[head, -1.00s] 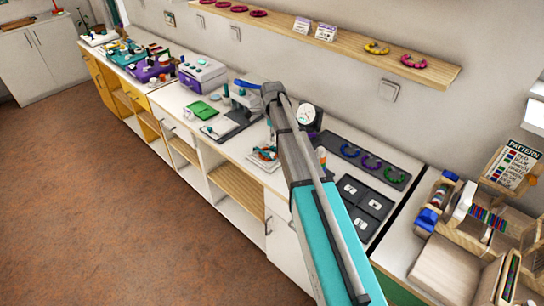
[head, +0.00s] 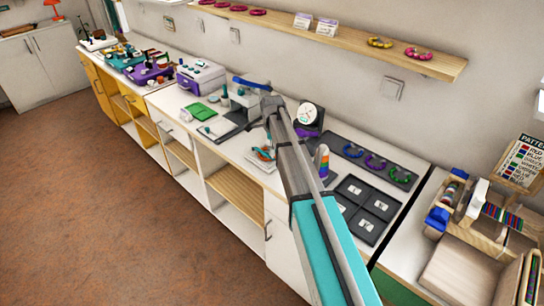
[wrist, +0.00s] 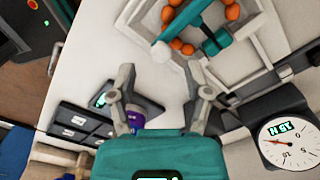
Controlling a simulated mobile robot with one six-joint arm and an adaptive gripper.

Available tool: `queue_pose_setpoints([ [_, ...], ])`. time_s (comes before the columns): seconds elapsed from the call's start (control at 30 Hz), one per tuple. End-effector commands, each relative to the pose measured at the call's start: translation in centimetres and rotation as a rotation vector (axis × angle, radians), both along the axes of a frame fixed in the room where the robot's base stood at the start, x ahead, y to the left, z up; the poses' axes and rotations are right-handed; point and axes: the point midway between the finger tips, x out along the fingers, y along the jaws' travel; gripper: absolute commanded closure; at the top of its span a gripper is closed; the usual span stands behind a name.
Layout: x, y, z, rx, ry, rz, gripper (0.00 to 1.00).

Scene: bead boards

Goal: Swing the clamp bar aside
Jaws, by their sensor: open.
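In the wrist view a teal bar (wrist: 188,27) with a white ball end lies across a pale square frame (wrist: 245,45) that holds several orange beads. I take this bar to be the clamp bar. In the head view the frame (head: 259,164) shows small on the worktop, partly behind my arm. My gripper (wrist: 160,72) is open and empty, with its two fingers apart. The white ball end is just beyond the fingertips in the picture, between their lines, and I see no contact. In the head view my arm hides the gripper.
A dial gauge (wrist: 286,143) stands close on the right in the wrist view. A purple-banded object (wrist: 135,118) shows behind the left finger. Dark trays (head: 362,207) and a board of coloured rings (head: 372,163) lie right of my arm. A grey machine (head: 244,100) stands beyond.

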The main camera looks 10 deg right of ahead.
Motion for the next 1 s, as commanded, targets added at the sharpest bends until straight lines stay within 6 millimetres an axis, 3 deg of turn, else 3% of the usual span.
queue_pose_setpoints([
  [0.3,0.0,0.0,-2.2,0.000,0.000,0.000,0.36],
  [0.8,0.0,0.0,-2.4,0.000,0.000,0.000,0.36],
  [1.0,0.0,0.0,-2.4,0.000,0.000,0.000,0.71],
])
